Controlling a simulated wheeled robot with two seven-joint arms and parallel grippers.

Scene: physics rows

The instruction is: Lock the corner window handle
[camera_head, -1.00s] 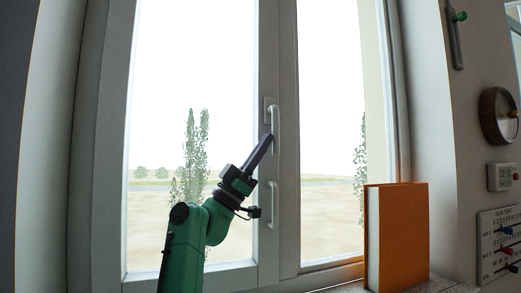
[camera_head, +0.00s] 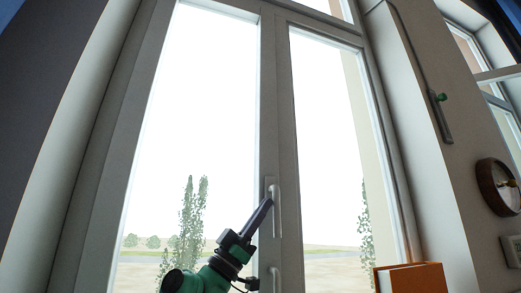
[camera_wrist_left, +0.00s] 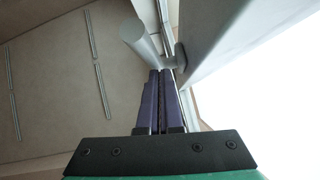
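The upper window handle (camera_head: 277,212) is a pale bar on the frame's middle post, hanging straight down from its mount. My left gripper (camera_head: 269,201) comes up from the lower left, its dark fingers overlapping the handle's upper part. In the left wrist view, the purple fingers (camera_wrist_left: 160,78) lie close together with only a thin line between them. The pale rod of a handle (camera_wrist_left: 143,38) is just past the fingertips; I cannot tell whether they touch. My right gripper is not in view.
A second, lower handle (camera_head: 274,281) shows at the bottom edge. An orange book (camera_head: 412,279) stands at the lower right. A round brown wall piece (camera_head: 497,187) and a rod with a green knob (camera_head: 439,97) are on the right wall.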

